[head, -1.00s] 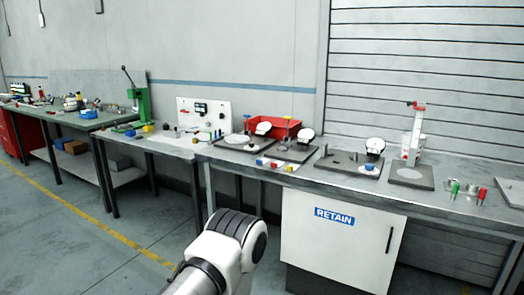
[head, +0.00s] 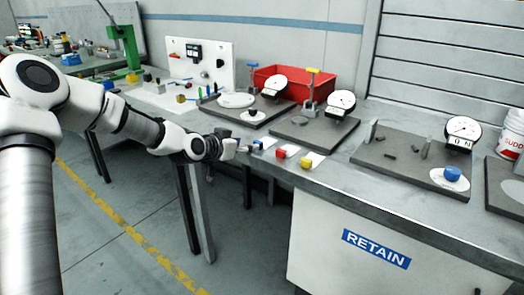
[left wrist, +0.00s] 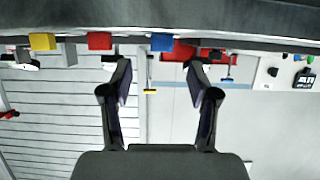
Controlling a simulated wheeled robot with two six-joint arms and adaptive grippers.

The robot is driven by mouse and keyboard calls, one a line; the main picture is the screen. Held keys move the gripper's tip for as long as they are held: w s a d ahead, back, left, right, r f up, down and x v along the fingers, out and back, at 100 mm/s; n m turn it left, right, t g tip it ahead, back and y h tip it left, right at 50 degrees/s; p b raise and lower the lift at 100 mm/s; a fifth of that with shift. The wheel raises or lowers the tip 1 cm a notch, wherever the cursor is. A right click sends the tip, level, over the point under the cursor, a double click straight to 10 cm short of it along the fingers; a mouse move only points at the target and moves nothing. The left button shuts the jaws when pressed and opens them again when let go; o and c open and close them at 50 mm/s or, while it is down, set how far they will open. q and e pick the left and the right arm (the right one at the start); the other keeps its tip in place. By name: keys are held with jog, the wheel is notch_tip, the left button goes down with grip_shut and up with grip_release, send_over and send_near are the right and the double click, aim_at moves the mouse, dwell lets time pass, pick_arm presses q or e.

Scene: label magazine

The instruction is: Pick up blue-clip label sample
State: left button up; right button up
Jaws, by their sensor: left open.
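The blue-clip label sample (head: 257,145) lies near the front edge of the bench, at the left end of a short row with a red-clip sample (head: 281,153) and a yellow-clip sample (head: 306,162). My left gripper (head: 243,147) is open and just left of the blue clip, partly covering that sample. In the left wrist view, which is upside down, the blue clip (left wrist: 162,43) shows ahead, between and beyond the two open fingers (left wrist: 162,78). The red clip (left wrist: 100,41) and yellow clip (left wrist: 42,41) stand to its left there. My right gripper is out of view.
Behind the samples stand dial gauges on grey plates (head: 395,160) and a red bin (head: 270,78). A white pegboard (head: 215,62) stands further left. The white cabinet marked RETAIN (head: 376,248) is below the bench. The floor in front is clear.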

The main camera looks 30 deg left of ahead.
aim_at(265, 142)
pick_arm(q)
jog(key=x, duration=0.6)
jog(key=shift+a+f, duration=0.1)
jog(key=shift+a, duration=0.15)
jog(key=shift+w+d, duration=0.1)
jog(key=shift+c, duration=0.7)
jog(key=c, duration=0.8)
